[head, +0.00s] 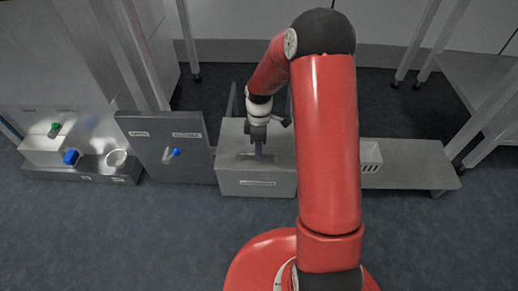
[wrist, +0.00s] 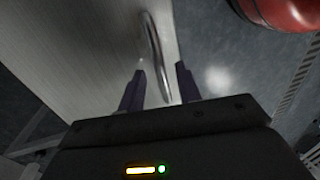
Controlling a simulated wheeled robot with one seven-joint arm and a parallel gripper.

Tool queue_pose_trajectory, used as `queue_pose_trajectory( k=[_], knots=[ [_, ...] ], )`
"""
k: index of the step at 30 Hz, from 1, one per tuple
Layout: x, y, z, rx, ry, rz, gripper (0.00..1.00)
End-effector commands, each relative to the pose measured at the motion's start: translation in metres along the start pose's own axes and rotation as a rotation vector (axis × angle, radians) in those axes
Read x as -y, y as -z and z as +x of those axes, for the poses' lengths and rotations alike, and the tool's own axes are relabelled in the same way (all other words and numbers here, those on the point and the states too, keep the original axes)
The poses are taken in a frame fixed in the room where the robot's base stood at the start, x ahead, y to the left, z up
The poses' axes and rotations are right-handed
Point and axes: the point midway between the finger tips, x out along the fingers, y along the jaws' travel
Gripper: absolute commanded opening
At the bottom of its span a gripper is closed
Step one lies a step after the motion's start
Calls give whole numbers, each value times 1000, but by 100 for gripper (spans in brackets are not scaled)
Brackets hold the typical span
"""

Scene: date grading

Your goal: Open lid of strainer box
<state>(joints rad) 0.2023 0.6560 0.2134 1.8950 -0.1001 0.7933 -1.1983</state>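The strainer box (head: 256,184) is a grey box with a label on its front, standing on the floor in the middle of the head view. Its flat lid (head: 229,150) looks closed. A curved metal handle (wrist: 155,60) shows in the wrist view, standing on a pale surface. My gripper (head: 258,152) is over the lid, pointing down. In the wrist view my gripper (wrist: 160,84) has its two dark purple fingers apart, with the handle's end between them. I cannot tell whether they touch it. My arm hides the box's right side in the head view.
Left of the box stands a grey panel (head: 190,163) with a handle and a blue knob. The floor in front is clear.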

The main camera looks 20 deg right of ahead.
Motion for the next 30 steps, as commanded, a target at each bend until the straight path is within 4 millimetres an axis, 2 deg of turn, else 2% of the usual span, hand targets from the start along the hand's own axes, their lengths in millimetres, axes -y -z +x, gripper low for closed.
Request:
queue_pose_trajectory(
  k=[3,11,18,19,30],
  knots=[
    [0,0,6,0,0,1,34],
    [0,0,7,0,-1,1,33],
    [0,0,7,0,-1,1,1],
    [0,0,6,0,-1,1,0],
    [-2,0,5,0,-2,1,0]
  ],
)
